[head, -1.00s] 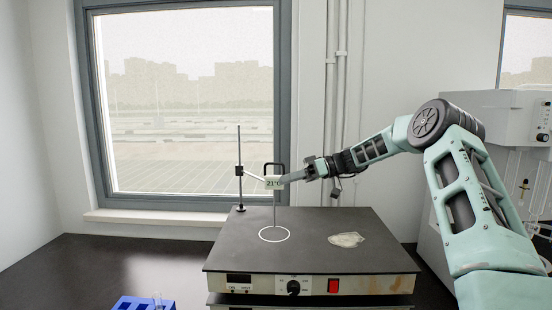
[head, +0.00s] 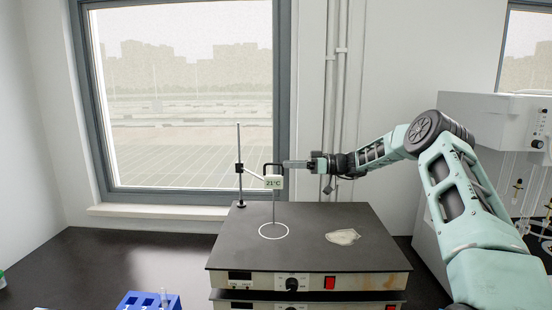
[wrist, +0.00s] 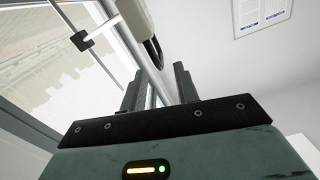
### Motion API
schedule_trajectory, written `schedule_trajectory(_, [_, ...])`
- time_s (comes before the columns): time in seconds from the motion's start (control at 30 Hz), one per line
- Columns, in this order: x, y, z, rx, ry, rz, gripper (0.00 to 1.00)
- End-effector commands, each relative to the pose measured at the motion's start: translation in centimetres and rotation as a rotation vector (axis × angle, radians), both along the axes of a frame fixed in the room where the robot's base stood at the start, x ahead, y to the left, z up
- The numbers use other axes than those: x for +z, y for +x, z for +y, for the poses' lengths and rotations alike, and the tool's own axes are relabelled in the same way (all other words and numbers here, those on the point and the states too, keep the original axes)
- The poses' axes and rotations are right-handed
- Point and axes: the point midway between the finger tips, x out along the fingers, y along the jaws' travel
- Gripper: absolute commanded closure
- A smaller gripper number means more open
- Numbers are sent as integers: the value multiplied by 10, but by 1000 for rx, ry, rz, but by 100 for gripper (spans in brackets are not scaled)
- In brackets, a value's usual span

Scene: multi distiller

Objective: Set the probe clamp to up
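The probe (head: 274,182) has a white display box reading 21°C and a thin rod hanging over the hotplate. A dark loop handle (head: 272,165) rises above the display; it also shows in the wrist view (wrist: 152,52). A white arm joins the probe to the black clamp (head: 239,168) on a vertical stand rod (head: 239,140). The clamp also shows in the wrist view (wrist: 81,41). My gripper (head: 287,164) is right of the handle at about its height. In the wrist view its fingers (wrist: 157,78) are apart, and the handle appears just beyond the fingertips; contact is unclear.
The hotplate (head: 320,218) below carries a white ring mark and a pale patch (head: 343,237). A blue rack (head: 148,301) is at the front left. A white apparatus (head: 490,120) stands at the right. The window is behind the stand.

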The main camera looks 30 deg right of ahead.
Motion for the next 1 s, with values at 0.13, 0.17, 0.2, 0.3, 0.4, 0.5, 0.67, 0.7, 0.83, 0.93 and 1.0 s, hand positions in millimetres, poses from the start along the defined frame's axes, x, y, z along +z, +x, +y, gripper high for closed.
schedule_trajectory(0.13, [3, 15, 23, 2, 0, 1, 69])
schedule_trajectory(0.17, [3, 18, 27, 2, 1, 1, 69])
schedule_trajectory(0.2, [3, 21, 31, 1, 1, 2, 69])
schedule_trajectory(0.3, [2, 26, 38, 0, 1, 1, 69])
schedule_trajectory(0.4, [1, 29, 43, 0, -1, 1, 69])
schedule_trajectory(0.5, [0, 30, 44, -1, -2, 0, 69])
schedule_trajectory(0.67, [0, 30, 44, -1, -1, -1, 69])
schedule_trajectory(0.7, [0, 30, 44, -1, 0, 0, 69])
schedule_trajectory(0.83, [0, 30, 44, -1, 0, 0, 100])
schedule_trajectory(0.93, [0, 30, 44, -1, 0, 0, 100])
schedule_trajectory(1.0, [1, 30, 44, -1, 0, 0, 100])
